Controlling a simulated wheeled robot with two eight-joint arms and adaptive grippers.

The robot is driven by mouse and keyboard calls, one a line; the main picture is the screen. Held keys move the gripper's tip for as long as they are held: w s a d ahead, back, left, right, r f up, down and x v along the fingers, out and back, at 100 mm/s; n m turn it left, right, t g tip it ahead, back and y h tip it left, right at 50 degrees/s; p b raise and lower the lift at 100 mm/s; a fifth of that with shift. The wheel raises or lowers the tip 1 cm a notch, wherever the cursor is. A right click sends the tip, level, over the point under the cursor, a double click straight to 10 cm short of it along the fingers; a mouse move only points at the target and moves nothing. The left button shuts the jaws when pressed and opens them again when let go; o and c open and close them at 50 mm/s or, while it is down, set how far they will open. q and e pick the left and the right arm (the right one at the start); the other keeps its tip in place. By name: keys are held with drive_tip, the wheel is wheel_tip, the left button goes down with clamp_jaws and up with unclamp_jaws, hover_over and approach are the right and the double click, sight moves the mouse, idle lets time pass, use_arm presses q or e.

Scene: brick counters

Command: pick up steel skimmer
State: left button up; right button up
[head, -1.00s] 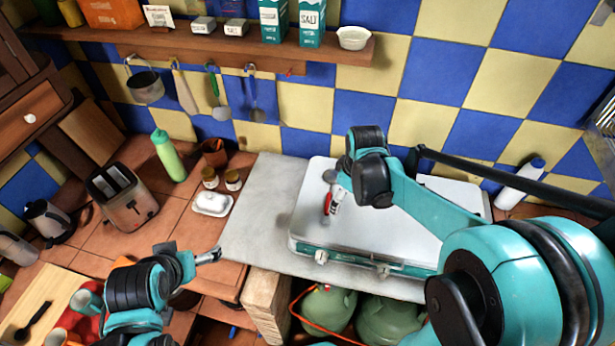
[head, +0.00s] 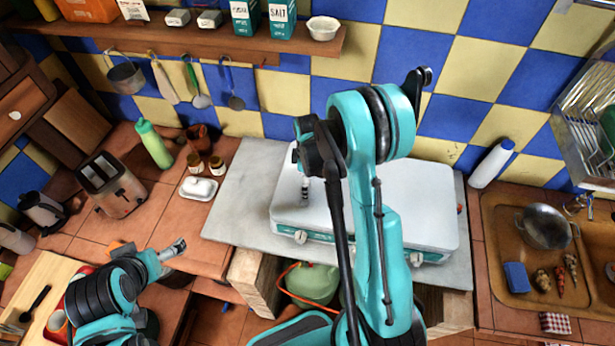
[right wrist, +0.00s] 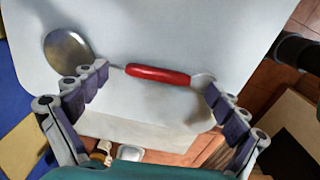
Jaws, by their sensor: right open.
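The steel skimmer, with a red handle (right wrist: 158,75) and a round steel head (right wrist: 68,50), lies on the white stove lid (head: 425,200). In the head view my right arm hides it. My right gripper (right wrist: 154,78) is open over the skimmer in the right wrist view. Its fingers stand apart near the two ends of the red handle, with nothing gripped. In the head view the right gripper (head: 305,190) points down at the lid's left part. My left gripper (head: 174,250) is empty by the counter's front edge, its jaws too small to read.
Several utensils, including a blue-handled one (head: 235,100), hang under the shelf (head: 190,42). A white butter dish (head: 198,188), a toaster (head: 110,185) and a green bottle (head: 153,145) stand left. A white bottle (head: 491,165) and a sink (head: 500,225) are right.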

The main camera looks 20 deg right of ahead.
drive_tip(key=shift+f, duration=0.6)
drive_tip(key=c, duration=1.4)
drive_tip(key=shift+r, duration=0.1)
drive_tip(key=shift+r, duration=0.45)
wheel_tip(320, 180, up, 3)
drive_tip(key=shift+f, duration=0.1)
drive_tip(key=s+d+r, duration=0.1)
drive_tip(key=s+r, duration=0.1)
drive_tip(key=s, duration=0.1)
drive_tip(key=s+d+r, duration=0.1)
drive_tip(key=s+r, duration=0.1)
drive_tip(key=s, duration=0.2)
drive_tip(key=s+d+r, duration=0.1)
drive_tip(key=s+r, duration=0.2)
drive_tip(key=s, duration=0.1)
drive_tip(key=shift+d+r, duration=0.1)
drive_tip(key=shift+d, duration=0.15)
